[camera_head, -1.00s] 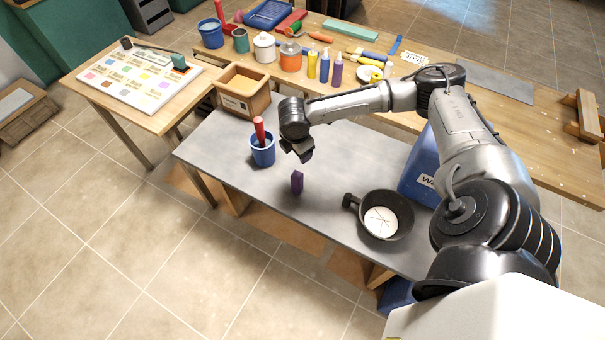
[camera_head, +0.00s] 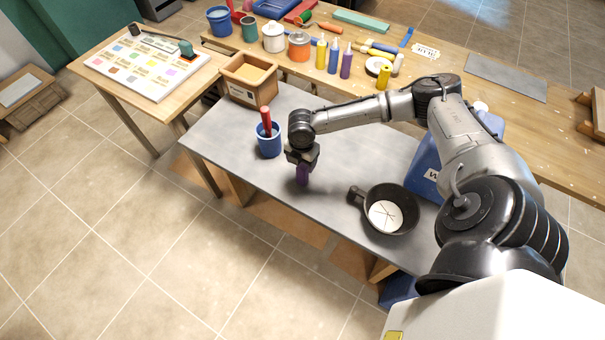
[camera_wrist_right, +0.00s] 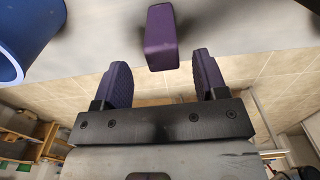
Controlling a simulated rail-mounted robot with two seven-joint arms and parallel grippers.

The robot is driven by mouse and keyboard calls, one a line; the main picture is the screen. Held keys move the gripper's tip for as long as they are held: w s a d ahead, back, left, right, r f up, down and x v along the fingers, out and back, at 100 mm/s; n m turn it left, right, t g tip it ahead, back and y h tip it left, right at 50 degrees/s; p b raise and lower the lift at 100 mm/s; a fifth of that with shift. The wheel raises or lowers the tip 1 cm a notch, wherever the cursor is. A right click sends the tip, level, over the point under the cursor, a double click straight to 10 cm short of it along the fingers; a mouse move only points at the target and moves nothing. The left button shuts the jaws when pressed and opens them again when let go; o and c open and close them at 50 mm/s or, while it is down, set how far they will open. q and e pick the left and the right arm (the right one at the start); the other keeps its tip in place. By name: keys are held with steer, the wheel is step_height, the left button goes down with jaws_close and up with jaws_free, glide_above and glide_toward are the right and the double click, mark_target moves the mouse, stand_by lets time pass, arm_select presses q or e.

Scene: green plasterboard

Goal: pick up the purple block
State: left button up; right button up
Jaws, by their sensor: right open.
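The purple block (camera_head: 302,176) stands upright on the grey table near its front edge. In the right wrist view the purple block (camera_wrist_right: 161,40) shows ahead of the fingertips, between their lines. My right gripper (camera_head: 302,163) is just above the block in the head view and hides its upper part. In the wrist view the two fingers of the right gripper (camera_wrist_right: 160,75) are apart with nothing between them. I cannot tell from these views whether a finger touches the block. My left gripper is not in view.
A blue cup (camera_head: 269,145) with a red-handled tool stands just left of the gripper. A black pan (camera_head: 402,229) with a white disc lies to the right. A wooden box (camera_head: 238,99) stands at the back left. The grey table (camera_head: 325,200) is bare between block and pan.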

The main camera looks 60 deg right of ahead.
mark_target(303, 166)
step_height(303, 166, down, 5)
steer(key=shift+s+r, duration=0.1)
steer(key=shift+s, duration=0.05)
steer(key=shift+f, duration=0.45)
steer(key=c, duration=1)
steer(key=shift+r, duration=0.1)
